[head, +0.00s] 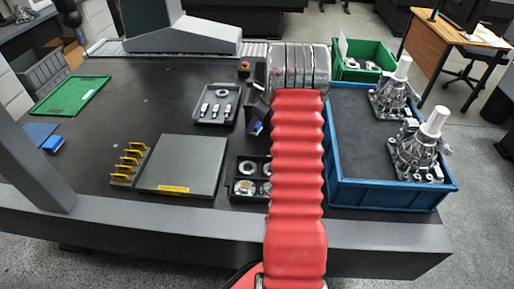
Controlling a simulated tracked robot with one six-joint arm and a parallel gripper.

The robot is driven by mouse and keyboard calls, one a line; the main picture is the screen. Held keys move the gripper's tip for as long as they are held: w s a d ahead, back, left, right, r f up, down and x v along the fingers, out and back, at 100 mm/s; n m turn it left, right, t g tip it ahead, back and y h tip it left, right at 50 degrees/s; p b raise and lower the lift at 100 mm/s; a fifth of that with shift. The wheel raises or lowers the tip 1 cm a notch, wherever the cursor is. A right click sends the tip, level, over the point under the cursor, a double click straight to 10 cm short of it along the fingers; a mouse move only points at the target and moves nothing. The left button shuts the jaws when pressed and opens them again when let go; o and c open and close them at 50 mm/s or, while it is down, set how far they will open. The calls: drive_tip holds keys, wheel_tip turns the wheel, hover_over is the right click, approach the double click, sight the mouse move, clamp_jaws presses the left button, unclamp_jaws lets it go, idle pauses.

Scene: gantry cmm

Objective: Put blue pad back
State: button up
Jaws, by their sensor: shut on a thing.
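My red ribbed arm reaches up the middle of the head view to a silver wrist. My dark gripper (257,107) shows just left of the wrist, above the dark table, and is partly hidden by the arm. It is shut on a small blue pad (257,128), of which only a little shows at the jaws' lower end. Another flat blue thing (42,134) lies at the table's left edge, partly behind a grey column. I cannot tell exactly what it is.
A grey plate (181,164) lies mid-table beside a yellow-toothed rack (130,164). A parts tray (215,104) and a ring tray (246,201) stand near my arm. A blue crate (390,194) with metal castings stands right. A green mat (70,95) lies left. The left middle is clear.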

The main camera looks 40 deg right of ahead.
drive_tip(key=shift+s+d, duration=0.3)
drive_tip(key=shift+d, duration=0.05)
drive_tip(key=shift+f, duration=0.2)
hover_over(254, 146)
drive_tip(key=s, duration=0.1)
drive_tip(key=f, duration=0.6)
drive_tip(key=shift+s+d, duration=0.15)
drive_tip(key=shift+s, duration=0.05)
drive_tip(key=shift+f, duration=1.8)
drive_tip(key=shift+f, duration=0.1)
drive_tip(key=o, duration=1.2)
